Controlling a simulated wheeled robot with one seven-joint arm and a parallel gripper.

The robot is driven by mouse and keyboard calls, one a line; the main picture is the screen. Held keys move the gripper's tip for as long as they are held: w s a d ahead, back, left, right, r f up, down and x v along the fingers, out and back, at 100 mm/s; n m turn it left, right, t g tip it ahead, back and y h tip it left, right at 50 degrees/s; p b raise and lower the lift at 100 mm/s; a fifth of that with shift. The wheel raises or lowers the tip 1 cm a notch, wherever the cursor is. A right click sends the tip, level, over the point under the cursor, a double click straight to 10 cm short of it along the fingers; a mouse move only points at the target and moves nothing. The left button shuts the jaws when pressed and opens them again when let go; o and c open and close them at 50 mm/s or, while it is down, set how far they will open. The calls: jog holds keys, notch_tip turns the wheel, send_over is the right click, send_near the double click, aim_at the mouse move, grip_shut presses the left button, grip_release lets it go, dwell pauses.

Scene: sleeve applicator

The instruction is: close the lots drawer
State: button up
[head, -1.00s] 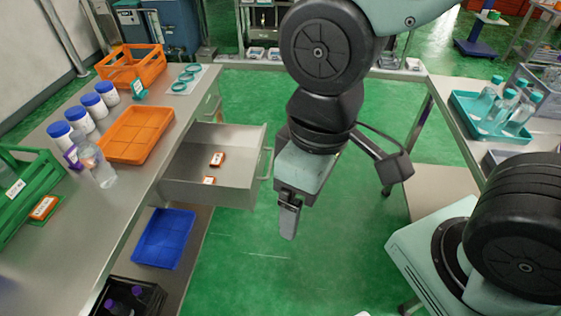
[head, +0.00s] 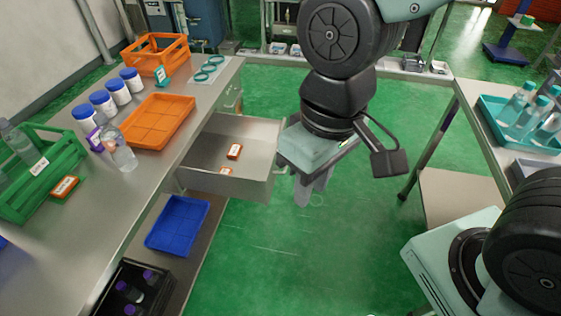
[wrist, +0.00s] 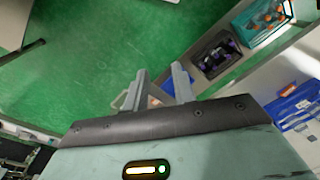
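The lots drawer (head: 255,180) is a grey metal drawer standing pulled out under the left bench in the head view. My gripper (head: 313,192) hangs just right of the drawer's front, fingers pointing down. In the wrist view my gripper (wrist: 158,82) has its two fingers spread with a gap between them. A pale handle (wrist: 122,100) shows beside the left finger there. I cannot tell whether gripper and drawer touch.
The left bench carries an orange tray (head: 157,121), an orange crate (head: 157,54), a green carrier (head: 42,170) and several bottles. A blue tray (head: 178,224) and a black crate (head: 118,308) are on the lower shelf. Green floor is free between this bench and the right one.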

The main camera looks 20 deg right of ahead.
jog(key=w+f+m+b, duration=0.1)
jog(key=w+f+m, duration=0.1)
jog(key=w, duration=0.1)
jog(key=w+a+f+m+y+b, duration=0.1)
jog(key=w+f+m+b, duration=0.1)
jog(key=m, duration=0.1)
jog(key=w+f+m+b, duration=0.1)
jog(key=w+f+m, duration=0.1)
jog(key=w, duration=0.1)
jog(key=shift+w+a+f+m, duration=0.15)
jog(key=shift+w+f+m, duration=0.15)
jog(key=shift+f, duration=0.1)
grip_shut()
jog(key=m+t+y+b, duration=0.2)
jog(key=m+b, duration=0.8)
jog(key=m, duration=1.2)
send_near(275, 172)
jog(key=x, duration=0.4)
jog(key=shift+f, duration=0.45)
